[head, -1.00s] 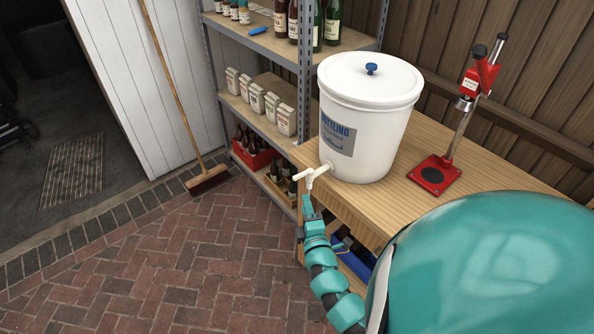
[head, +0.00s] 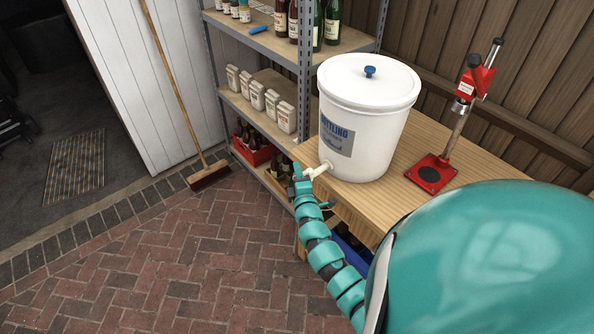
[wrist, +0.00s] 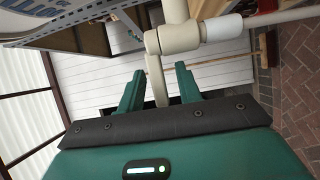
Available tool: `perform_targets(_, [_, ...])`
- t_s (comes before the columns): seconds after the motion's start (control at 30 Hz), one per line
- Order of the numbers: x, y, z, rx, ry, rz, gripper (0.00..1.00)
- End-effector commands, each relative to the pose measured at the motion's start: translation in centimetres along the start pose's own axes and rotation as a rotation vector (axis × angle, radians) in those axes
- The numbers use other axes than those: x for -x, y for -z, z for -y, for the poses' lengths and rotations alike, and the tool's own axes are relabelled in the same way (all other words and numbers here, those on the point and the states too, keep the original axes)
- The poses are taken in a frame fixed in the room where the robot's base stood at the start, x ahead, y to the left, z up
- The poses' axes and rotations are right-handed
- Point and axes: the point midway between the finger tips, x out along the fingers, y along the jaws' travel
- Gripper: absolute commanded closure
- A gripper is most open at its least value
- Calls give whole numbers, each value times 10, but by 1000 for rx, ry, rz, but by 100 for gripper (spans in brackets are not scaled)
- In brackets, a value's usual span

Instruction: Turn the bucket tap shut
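The white bucket (head: 367,105) stands upright on the wooden bench, with a lid and a blue-lettered label. Its cream tap (head: 319,170) sticks out low on its front left. In the head view my gripper (head: 301,181) is at the tap's outer end and hides part of it. In the wrist view the tap (wrist: 178,38) is just ahead of the fingertips. A narrow cream part of it reaches down between the two green fingers of my gripper (wrist: 158,82). The fingers are apart, with a gap showing on each side of that part.
The bench (head: 400,182) also carries a red bottle capper (head: 436,172) right of the bucket. A metal shelf (head: 262,128) with bottles and cartons stands close behind the tap. A broom (head: 209,175) leans at left. The brick floor (head: 170,250) is clear.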

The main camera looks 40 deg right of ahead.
Motion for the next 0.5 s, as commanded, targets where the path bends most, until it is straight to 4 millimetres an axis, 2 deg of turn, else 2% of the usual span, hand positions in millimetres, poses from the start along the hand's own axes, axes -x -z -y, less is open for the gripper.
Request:
perform_targets(0.2, [-9,-1,0,0,2,2,65])
perform_targets(0.47, [-9,0,0,1,1,1,65])
perform_targets(0.5, [-9,0,0,1,1,1,71])
